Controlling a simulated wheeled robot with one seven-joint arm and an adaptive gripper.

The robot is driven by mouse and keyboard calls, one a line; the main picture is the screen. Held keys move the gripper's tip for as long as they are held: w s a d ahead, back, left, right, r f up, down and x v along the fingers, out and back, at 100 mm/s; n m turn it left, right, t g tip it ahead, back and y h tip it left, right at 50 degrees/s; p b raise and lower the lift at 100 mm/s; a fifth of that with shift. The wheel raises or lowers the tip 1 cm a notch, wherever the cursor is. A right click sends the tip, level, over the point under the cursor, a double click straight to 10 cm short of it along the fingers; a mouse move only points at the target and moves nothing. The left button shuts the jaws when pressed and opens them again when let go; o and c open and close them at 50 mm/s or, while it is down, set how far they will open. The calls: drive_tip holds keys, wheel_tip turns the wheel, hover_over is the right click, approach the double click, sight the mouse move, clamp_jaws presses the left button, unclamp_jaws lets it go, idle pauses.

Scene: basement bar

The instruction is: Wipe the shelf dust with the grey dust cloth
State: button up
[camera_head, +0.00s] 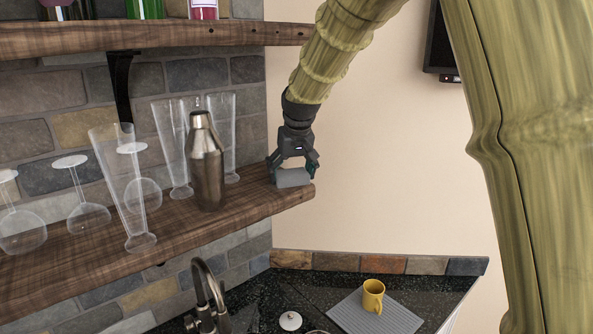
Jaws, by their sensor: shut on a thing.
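My gripper (292,170) points down at the right end of the lower wooden shelf (190,222). It is shut on a grey block-like dust cloth (293,179). The cloth is at the shelf's top surface near its right end; I cannot tell whether it presses on the wood. I cannot make out any dust on the shelf; the surface under the cloth is hidden.
A metal shaker (206,165) stands left of my gripper, with tall clear glasses (172,150) around it and upturned stemmed glasses (82,200) further left. An upper shelf (130,37) holds bottles. Below are a faucet (207,290) and a yellow mug (373,296) on a grey mat (345,318).

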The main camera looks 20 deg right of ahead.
sight(296, 168)
drive_tip(key=shift+s+a, duration=0.15)
drive_tip(key=shift+a, duration=0.2)
drive_tip(key=shift+s+a+f, duration=0.15)
drive_tip(key=shift+s+a, duration=0.25)
drive_tip(key=shift+a, duration=0.45)
drive_tip(key=shift+s+a+f, duration=0.1)
drive_tip(key=shift+s+a, duration=0.3)
drive_tip(key=shift+a, duration=0.4)
drive_tip(key=shift+s+a, duration=0.3)
drive_tip(key=shift+a, duration=0.4)
drive_tip(key=shift+s+a, duration=0.25)
drive_tip(key=shift+a, duration=0.45)
drive_tip(key=shift+w+a+r, duration=0.1)
drive_tip(key=shift+w+a, duration=0.05)
drive_tip(key=shift+w, duration=0.3)
drive_tip(key=shift+w+a+r, duration=0.1)
drive_tip(key=shift+w+a, duration=0.05)
drive_tip(key=shift+w, duration=0.25)
drive_tip(key=shift+w+d+r, duration=0.1)
drive_tip(key=shift+w+d, duration=0.25)
drive_tip(key=shift+d, duration=0.55)
drive_tip(key=shift+w+d+r, duration=0.1)
drive_tip(key=shift+w+d, duration=0.2)
drive_tip(key=shift+d, duration=0.55)
